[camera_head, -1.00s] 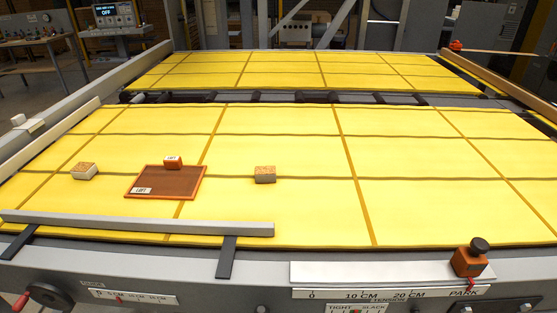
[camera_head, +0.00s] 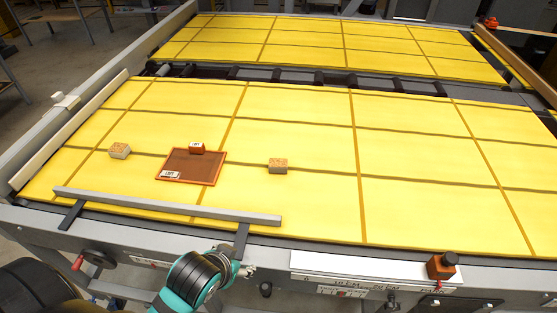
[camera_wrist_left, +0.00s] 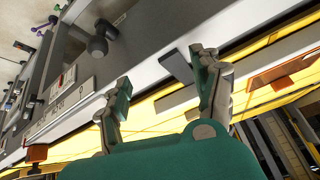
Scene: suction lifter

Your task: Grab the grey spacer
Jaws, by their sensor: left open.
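Two small blocks with speckled tan tops and paler sides lie on the yellow surface in the head view, one left (camera_head: 119,151) and one right (camera_head: 278,166) of a brown tray (camera_head: 190,168). The left block's sides look greyer. A long grey bar (camera_head: 165,205) lies along the front edge. I cannot tell for certain which is the grey spacer. My left gripper (camera_head: 243,265) is low at the front edge, below the bar's right end. In the left wrist view its two fingers (camera_wrist_left: 162,75) are apart with nothing gripped. My right gripper is not in view.
A red block (camera_head: 196,148) sits at the tray's back edge. An orange knob (camera_head: 441,266) stands on the white scale strip (camera_head: 360,271) at the front right. A dark strap (camera_head: 241,240) hangs under the bar's right end. The yellow surface right of the blocks is clear.

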